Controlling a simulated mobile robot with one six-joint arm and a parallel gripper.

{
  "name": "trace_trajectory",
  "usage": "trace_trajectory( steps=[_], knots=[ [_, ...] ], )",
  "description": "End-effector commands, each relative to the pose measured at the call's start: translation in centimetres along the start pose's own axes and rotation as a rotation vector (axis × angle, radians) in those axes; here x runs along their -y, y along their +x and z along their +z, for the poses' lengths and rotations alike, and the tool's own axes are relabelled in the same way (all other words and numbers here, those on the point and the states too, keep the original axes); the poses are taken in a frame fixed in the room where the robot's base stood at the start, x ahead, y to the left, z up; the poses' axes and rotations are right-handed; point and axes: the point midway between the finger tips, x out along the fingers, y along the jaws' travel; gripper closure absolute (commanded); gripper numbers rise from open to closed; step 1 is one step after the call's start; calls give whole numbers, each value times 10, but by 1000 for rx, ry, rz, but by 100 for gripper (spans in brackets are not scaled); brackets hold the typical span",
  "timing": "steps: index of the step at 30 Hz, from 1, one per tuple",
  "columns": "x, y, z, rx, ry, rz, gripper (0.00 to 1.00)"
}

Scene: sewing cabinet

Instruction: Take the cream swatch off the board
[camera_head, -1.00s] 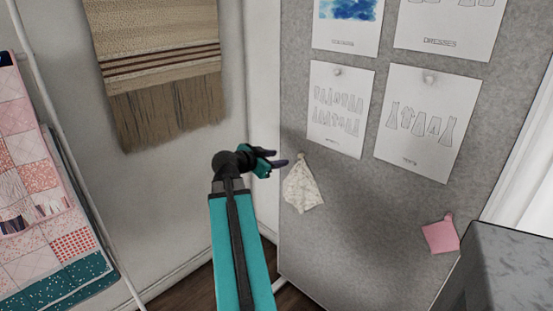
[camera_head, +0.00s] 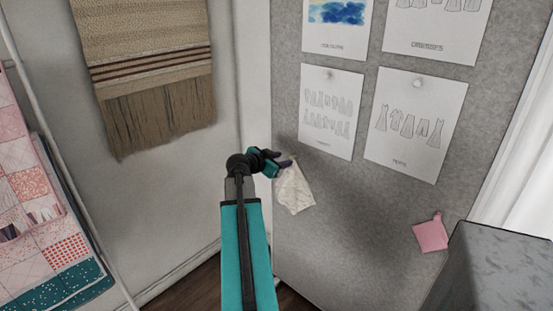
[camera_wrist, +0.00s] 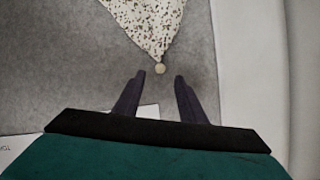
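The cream swatch (camera_head: 294,190) hangs on the grey board (camera_head: 375,225) near its left edge, below the drawing sheets. In the wrist view the swatch (camera_wrist: 147,22) is cream with dark specks and narrows to a round pale pin (camera_wrist: 160,68). My gripper (camera_head: 286,159) is at the top of the swatch in the head view and hides its upper corner. In the wrist view my gripper (camera_wrist: 160,76) is open, its two dark fingers apart, with the pin just beyond and between the tips. Nothing shows between the fingers themselves.
A pink swatch (camera_head: 431,234) is pinned at the board's lower right. Drawing sheets (camera_head: 416,122) hang above. A dark grey block-like surface (camera_head: 497,270) stands at the front right. A woven hanging (camera_head: 150,75) and a patchwork quilt (camera_head: 38,210) are at the left.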

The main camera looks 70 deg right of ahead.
Motion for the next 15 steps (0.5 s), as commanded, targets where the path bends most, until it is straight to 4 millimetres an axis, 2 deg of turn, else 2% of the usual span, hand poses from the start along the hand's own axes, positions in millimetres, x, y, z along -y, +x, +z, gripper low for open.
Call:
trace_trajectory(
  steps=[6,15],
  knots=[
    [1,28,-1,0,0,1,63],
    [1,48,0,0,0,-1,63]
  ],
)
